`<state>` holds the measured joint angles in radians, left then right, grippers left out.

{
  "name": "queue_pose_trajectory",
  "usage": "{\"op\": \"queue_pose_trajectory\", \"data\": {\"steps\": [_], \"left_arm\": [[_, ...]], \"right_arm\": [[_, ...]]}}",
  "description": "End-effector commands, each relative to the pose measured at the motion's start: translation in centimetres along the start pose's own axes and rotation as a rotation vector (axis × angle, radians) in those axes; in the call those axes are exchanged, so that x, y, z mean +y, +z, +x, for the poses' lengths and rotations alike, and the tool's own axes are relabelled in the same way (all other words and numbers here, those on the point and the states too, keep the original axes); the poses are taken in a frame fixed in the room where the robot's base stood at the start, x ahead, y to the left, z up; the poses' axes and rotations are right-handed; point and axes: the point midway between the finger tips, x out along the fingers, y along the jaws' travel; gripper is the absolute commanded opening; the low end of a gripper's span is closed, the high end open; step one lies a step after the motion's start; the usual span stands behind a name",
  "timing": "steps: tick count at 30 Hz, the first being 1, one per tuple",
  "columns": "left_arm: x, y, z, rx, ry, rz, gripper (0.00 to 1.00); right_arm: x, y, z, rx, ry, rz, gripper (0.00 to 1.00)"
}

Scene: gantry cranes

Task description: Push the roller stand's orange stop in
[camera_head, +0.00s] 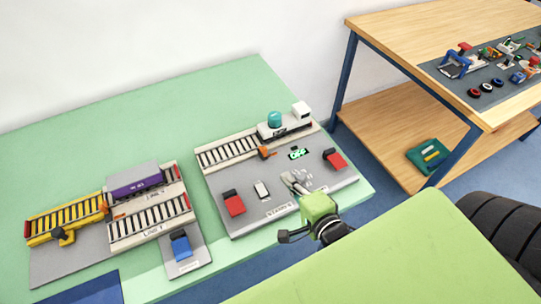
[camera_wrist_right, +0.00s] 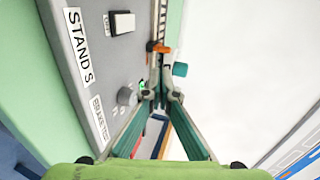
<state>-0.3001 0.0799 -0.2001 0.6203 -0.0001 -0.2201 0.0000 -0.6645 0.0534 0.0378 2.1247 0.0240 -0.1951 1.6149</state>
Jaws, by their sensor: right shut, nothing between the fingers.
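The roller stand is the grey panel (camera_head: 275,208) on the right of the green table, with a roller track (camera_head: 228,152) along its back. My left gripper is not in view.
The panel carries a red rocker (camera_head: 234,203), another red rocker (camera_head: 334,160), a white switch (camera_head: 262,190) and a lit green display (camera_head: 298,154). A second stand with a purple wagon (camera_head: 136,181) is left.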

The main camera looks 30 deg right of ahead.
Motion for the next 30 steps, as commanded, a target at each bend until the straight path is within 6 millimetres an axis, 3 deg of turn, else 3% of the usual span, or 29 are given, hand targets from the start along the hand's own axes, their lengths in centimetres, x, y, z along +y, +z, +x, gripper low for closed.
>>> {"op": "queue_pose_trajectory", "data": {"steps": [9, 15, 21, 30], "left_arm": [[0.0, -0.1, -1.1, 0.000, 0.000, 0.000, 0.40], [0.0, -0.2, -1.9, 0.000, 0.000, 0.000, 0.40], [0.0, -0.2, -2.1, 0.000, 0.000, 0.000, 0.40], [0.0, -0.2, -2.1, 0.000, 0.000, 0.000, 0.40]], "right_arm": [[-0.3, 0.0, 6.7, -0.001, -0.003, -0.001, 0.00], [-1.1, 0.0, 9.5, 0.000, -0.001, -0.002, 0.00], [-1.2, 0.0, 10.7, 0.000, 0.001, -0.001, 0.00], [-1.2, 0.0, 10.8, 0.000, 0.001, -0.001, 0.00]]}}
